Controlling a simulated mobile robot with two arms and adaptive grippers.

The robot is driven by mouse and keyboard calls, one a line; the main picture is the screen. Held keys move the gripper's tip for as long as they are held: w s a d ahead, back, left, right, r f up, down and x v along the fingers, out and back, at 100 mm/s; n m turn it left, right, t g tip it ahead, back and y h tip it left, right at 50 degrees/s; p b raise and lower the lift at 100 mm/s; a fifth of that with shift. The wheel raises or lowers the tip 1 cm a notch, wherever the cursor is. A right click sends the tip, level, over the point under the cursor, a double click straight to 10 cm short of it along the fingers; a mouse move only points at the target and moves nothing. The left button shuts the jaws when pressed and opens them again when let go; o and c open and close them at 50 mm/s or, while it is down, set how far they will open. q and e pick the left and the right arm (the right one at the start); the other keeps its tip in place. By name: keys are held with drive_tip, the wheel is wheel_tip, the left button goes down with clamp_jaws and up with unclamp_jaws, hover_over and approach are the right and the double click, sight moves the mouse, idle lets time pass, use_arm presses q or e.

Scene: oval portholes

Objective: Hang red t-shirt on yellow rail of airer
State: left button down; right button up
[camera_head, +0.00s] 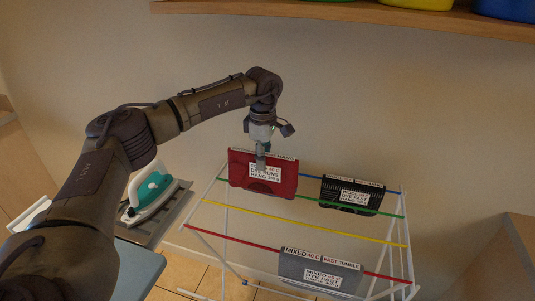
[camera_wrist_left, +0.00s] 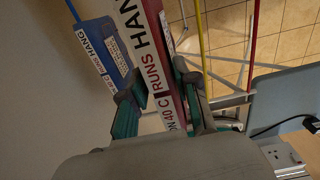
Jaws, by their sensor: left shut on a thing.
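The red t-shirt (camera_head: 283,185) is a flat, folded red piece with a white label along its top edge. My left gripper (camera_head: 261,160) points down and is shut on its top edge. In the left wrist view the red t-shirt (camera_wrist_left: 177,62) stands between the two fingers of the left gripper (camera_wrist_left: 165,104). In the head view it covers part of the green rail (camera_head: 310,198); I cannot tell whether it touches that rail. The yellow rail (camera_head: 310,225) of the airer is bare and nearer than the t-shirt. It also shows in the left wrist view (camera_wrist_left: 202,45). My right gripper is out of view.
A black garment (camera_head: 345,193) hangs at the airer's back right. A grey garment (camera_head: 300,268) hangs on the red rail (camera_head: 230,238). A blue labelled piece (camera_wrist_left: 92,45) is beside the t-shirt in the wrist view. An iron (camera_head: 150,193) stands left. A shelf (camera_head: 330,12) is above.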

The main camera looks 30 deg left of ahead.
sight(255, 190)
use_arm(q)
drive_tip(key=shift+s+d, duration=0.1)
drive_tip(key=shift+s, duration=0.35)
drive_tip(key=shift+s+d+f, duration=0.1)
drive_tip(key=shift+s, duration=0.1)
drive_tip(key=s+f+b, duration=0.1)
drive_tip(key=s, duration=0.1)
drive_tip(key=s+d+f+b, duration=0.1)
drive_tip(key=s+f, duration=0.1)
drive_tip(key=s+f+b, duration=0.1)
drive_tip(key=s, duration=0.1)
drive_tip(key=shift+d+f+b, duration=0.25)
drive_tip(key=shift+f+b, duration=0.05)
drive_tip(key=shift+f, duration=0.05)
drive_tip(key=shift+f+b, duration=3)
drive_tip(key=shift+f, duration=1.2)
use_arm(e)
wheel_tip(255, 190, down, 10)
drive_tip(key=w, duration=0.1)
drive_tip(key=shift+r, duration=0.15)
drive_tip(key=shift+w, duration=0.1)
